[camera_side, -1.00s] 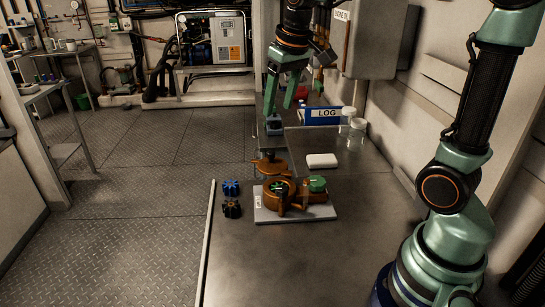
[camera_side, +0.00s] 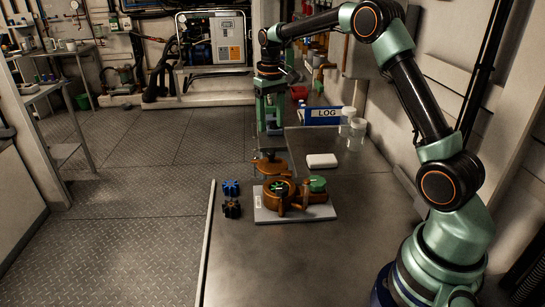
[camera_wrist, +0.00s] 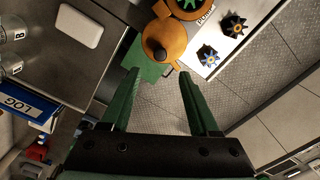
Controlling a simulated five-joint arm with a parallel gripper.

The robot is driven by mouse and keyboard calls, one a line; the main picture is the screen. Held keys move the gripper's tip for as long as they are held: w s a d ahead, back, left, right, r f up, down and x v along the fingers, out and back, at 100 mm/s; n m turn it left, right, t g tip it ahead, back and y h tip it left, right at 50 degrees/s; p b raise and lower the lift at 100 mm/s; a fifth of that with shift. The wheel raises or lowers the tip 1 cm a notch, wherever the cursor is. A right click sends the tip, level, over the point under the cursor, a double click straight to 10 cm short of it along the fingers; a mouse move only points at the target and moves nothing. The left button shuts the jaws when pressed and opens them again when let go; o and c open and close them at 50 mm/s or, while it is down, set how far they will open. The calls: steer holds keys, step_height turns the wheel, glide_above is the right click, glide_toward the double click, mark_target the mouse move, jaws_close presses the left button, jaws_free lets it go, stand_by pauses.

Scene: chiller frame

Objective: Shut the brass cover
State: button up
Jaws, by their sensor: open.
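The brass cover (camera_side: 270,166) is a flat orange-brown disc swung out behind the round pump housing (camera_side: 279,195), which stands uncovered. In the wrist view the cover (camera_wrist: 168,38) shows a dark round knob on top. A green star-shaped impeller (camera_wrist: 189,4) shows inside the open housing. My gripper (camera_side: 271,132) points down above and behind the cover in the side view. In the wrist view its two green fingers (camera_wrist: 158,74) are spread apart with nothing between them, the cover just beyond their tips. The exact gap in height is hard to tell.
The housing sits on a pale plate (camera_side: 265,217) beside a green-topped part (camera_side: 318,183). Blue (camera_side: 231,187) and black (camera_side: 232,208) star wheels lie to its left. A white block (camera_side: 322,160), LOG binder (camera_side: 320,116) and jars (camera_side: 356,134) stand behind. The front bench is clear.

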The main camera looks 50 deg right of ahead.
mark_target(271, 152)
step_height(271, 152, down, 9)
steer(key=shift+f, duration=0.1)
stand_by(0.4)
jaws_close()
stand_by(1.3)
